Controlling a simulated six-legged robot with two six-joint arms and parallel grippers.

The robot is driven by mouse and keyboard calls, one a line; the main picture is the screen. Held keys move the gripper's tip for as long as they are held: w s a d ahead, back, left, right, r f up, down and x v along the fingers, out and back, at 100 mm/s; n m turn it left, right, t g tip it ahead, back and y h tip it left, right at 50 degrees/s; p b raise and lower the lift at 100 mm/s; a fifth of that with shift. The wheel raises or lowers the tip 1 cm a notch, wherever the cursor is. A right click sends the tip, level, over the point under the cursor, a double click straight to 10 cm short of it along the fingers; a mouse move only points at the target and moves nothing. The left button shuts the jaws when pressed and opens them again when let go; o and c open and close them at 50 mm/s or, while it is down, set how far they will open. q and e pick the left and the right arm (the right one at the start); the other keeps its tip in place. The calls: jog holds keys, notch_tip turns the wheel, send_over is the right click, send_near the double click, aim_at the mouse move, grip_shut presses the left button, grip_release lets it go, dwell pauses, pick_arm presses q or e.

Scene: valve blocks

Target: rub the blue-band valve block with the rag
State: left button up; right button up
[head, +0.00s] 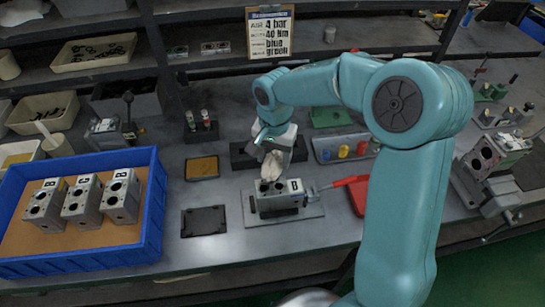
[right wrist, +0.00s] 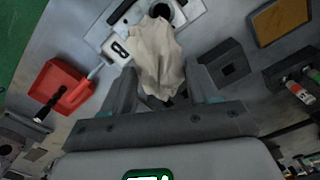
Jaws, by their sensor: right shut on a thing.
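My right gripper (head: 272,148) is shut on a pale cream rag (head: 272,165). The rag hangs down over the top of a grey valve block (head: 292,188) on a flat plate at the middle of the bench. In the right wrist view the rag (right wrist: 158,55) sits between the fingers (right wrist: 160,88) and covers part of the block (right wrist: 118,48). A dark bore of the block shows beyond the rag. I cannot tell whether the rag touches the block, and no blue band can be made out. My left gripper is not in view.
A blue crate (head: 152,225) at the left holds three grey blocks (head: 121,196). A red dustpan (head: 357,190) lies close to the right of the middle block. A black tray (head: 203,221) and a brown pad (head: 202,168) lie to its left. A sign board (head: 270,32) stands behind.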

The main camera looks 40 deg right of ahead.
jog(key=shift+s+r+p, duration=0.15)
jog(key=shift+r+p, duration=0.15)
jog(key=shift+r, duration=0.3)
jog(key=shift+s+r+p, duration=0.15)
jog(key=shift+r+p, duration=0.1)
jog(key=shift+r, duration=0.7)
jog(key=shift+w+r+p, duration=0.1)
jog(key=shift+w+p, duration=0.05)
jog(key=shift+p, duration=0.2)
jog(key=shift+w, duration=0.1)
jog(key=shift+s, duration=0.2)
jog(key=shift+w, duration=0.2)
